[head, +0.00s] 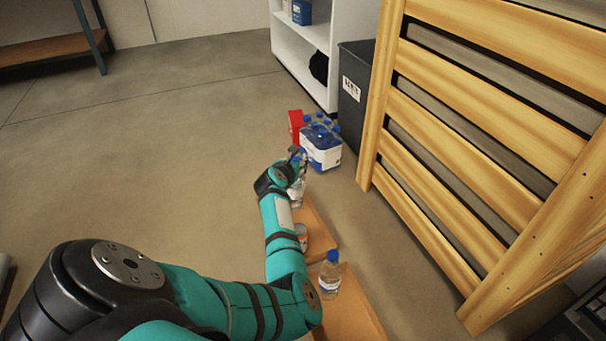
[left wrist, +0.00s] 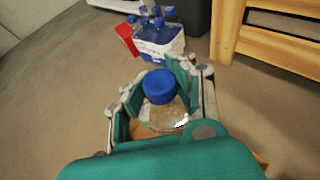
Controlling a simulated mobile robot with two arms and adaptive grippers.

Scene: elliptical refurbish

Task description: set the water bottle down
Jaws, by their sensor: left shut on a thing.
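My left gripper (left wrist: 160,98) is shut around a clear water bottle with a blue cap (left wrist: 160,86). In the head view the gripper (head: 296,163) is at the far end of my teal arm, and the held bottle (head: 297,192) shows partly beside it, over or on the far end of a low wooden board (head: 318,228). I cannot tell whether its base touches the board. A second blue-capped bottle (head: 330,275) stands upright nearer to me. The right gripper is not in view.
A can (head: 301,235) stands on the board, partly hidden by my arm. Beyond are a pack of blue-capped bottles (head: 322,150) and a red object (head: 296,125). A dark bin (head: 354,95) and wooden slatted crate (head: 480,130) bound the right.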

